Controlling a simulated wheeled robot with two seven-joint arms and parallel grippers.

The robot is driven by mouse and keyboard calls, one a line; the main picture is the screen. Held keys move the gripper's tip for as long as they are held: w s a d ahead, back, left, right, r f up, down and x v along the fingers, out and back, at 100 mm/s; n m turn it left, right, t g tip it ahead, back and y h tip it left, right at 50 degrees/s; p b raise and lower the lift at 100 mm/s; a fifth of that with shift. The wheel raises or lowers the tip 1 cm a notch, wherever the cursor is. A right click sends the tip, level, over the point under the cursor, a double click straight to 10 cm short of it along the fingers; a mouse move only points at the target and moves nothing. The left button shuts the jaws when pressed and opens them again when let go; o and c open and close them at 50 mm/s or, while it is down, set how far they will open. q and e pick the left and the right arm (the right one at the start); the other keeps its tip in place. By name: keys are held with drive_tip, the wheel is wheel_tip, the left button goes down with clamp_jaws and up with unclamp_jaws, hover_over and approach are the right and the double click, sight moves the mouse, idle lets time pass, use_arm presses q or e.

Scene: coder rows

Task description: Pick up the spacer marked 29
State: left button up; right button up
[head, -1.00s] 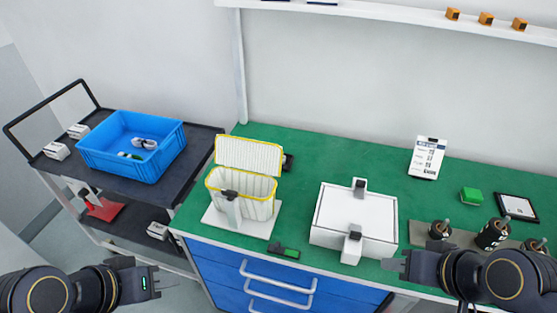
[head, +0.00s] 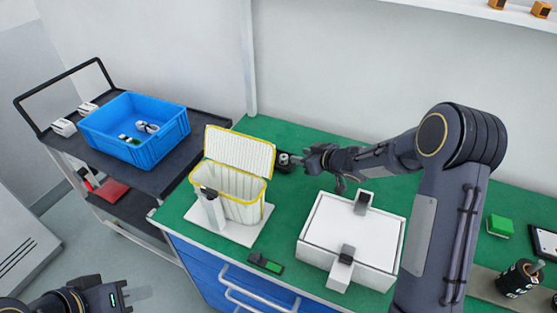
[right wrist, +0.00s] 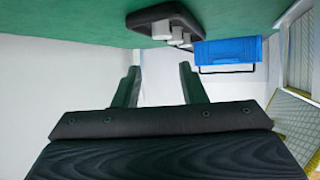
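A small dark tray (head: 284,168) sits on the green bench behind the yellow-rimmed basket. A pale cylindrical piece (head: 283,159) shows on it. In the right wrist view the dark tray (right wrist: 150,20) holds several pale cylinders (right wrist: 172,34) in a row. I can read no number 29 on any of them. My right gripper (head: 304,159) is just right of the tray. In the right wrist view its two fingers (right wrist: 160,88) are spread apart with nothing between them. My left gripper (head: 138,294) is low at the left, over the floor, apart from everything; its finger gap is unclear.
The yellow-rimmed basket (head: 225,192) stands open-lidded left of my right arm. A white box (head: 350,240) with clamps lies below that arm. A blue crate (head: 150,152) is on the cart. A black marked cylinder (head: 518,279) and green block (head: 499,226) are at right.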

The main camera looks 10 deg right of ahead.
sight(284, 157)
drive_tip(key=shift+w+a+f+y, duration=0.15)
drive_tip(key=shift+w+a+f, duration=0.1)
drive_tip(key=shift+f, duration=0.2)
drive_tip(key=shift+w+a+f+y, duration=0.15)
drive_tip(key=shift+a+f, duration=0.1)
drive_tip(key=shift+f, duration=0.15)
drive_tip(key=p+x, duration=0.1)
drive_tip(key=x, duration=0.6)
drive_tip(key=shift+d+f, duration=0.2)
drive_tip(key=shift+s, duration=0.1)
drive_tip(key=shift+c, duration=0.2)
drive_tip(key=c, duration=0.7)
